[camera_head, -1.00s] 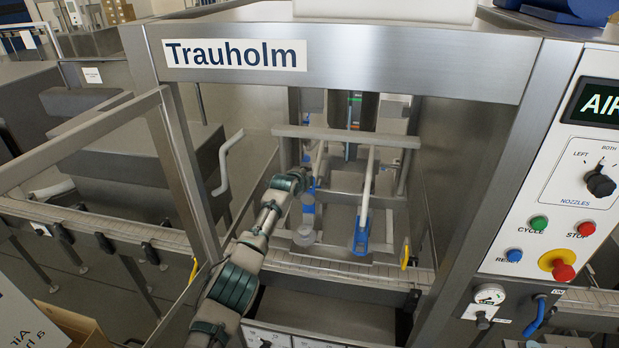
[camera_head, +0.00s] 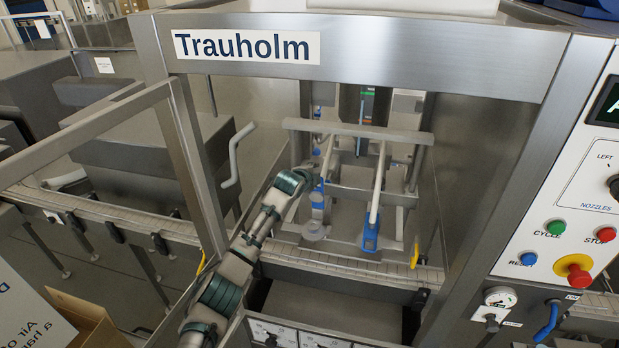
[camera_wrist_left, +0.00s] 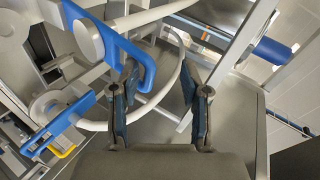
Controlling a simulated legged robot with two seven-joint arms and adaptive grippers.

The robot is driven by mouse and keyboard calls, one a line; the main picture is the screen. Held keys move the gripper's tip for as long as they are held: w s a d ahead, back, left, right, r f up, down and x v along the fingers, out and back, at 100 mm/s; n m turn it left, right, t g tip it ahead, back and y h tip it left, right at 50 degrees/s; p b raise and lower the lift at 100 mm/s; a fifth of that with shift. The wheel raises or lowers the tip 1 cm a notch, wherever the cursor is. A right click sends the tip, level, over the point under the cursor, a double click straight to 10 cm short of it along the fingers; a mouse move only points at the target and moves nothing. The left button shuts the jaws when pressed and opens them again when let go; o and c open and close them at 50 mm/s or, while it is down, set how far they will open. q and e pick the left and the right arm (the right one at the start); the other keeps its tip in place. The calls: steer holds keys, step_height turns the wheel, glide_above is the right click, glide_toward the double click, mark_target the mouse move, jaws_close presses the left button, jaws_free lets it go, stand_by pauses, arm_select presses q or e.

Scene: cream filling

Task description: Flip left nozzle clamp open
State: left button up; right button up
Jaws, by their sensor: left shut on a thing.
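The left nozzle clamp (camera_head: 318,197) is a blue lever on the left nozzle inside the machine's opening. In the left wrist view its blue loop handle (camera_wrist_left: 132,48) lies close, beside the left finger. My left gripper (camera_head: 309,184) is at this clamp, partly hidden by its own wrist. In the wrist view my left gripper's fingers (camera_wrist_left: 160,98) point away with a gap between them, shut on the clamp; the exact contact is hard to see. The right nozzle clamp (camera_head: 371,232) is also blue, lower and to the right, and free. My right gripper is not in view.
A horizontal bar (camera_head: 358,132) crosses above the nozzles. The steel frame post (camera_head: 197,165) stands left of my arm. A conveyor (camera_head: 345,263) runs below the nozzles. The button panel (camera_head: 560,215) is at the right.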

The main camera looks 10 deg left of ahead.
arm_select(q)
steer(key=a+v, duration=0.1)
steer(key=v, duration=0.7)
steer(key=s+d+f+n+g, duration=0.2)
steer(key=s+f+n, duration=0.1)
steer(key=s+f, duration=0.8)
steer(key=s+d+f+n+g, duration=0.2)
steer(key=s+f, duration=0.5)
steer(key=f, duration=0.9)
steer(key=s+a+f+n+g+y, duration=0.1)
steer(key=s+a+f+n+g, duration=0.2)
steer(key=s, duration=0.9)
steer(key=s+a+f+n, duration=0.2)
steer(key=s+f+n, duration=0.2)
steer(key=s, duration=0.7)
steer(key=s+a+f+n+g+y, duration=0.1)
steer(key=s+a+f+n+g, duration=0.2)
steer(key=s, duration=0.9)
step_height(320, 180, down, 33)
steer(key=s+b, duration=0.3)
steer(key=b, duration=0.2)
steer(key=s+a+f+g+b, duration=0.1)
steer(key=s+a+f+b, duration=0.2)
steer(key=s+f, duration=1.3)
step_height(320, 180, down, 3)
steer(key=shift+s, duration=0.35)
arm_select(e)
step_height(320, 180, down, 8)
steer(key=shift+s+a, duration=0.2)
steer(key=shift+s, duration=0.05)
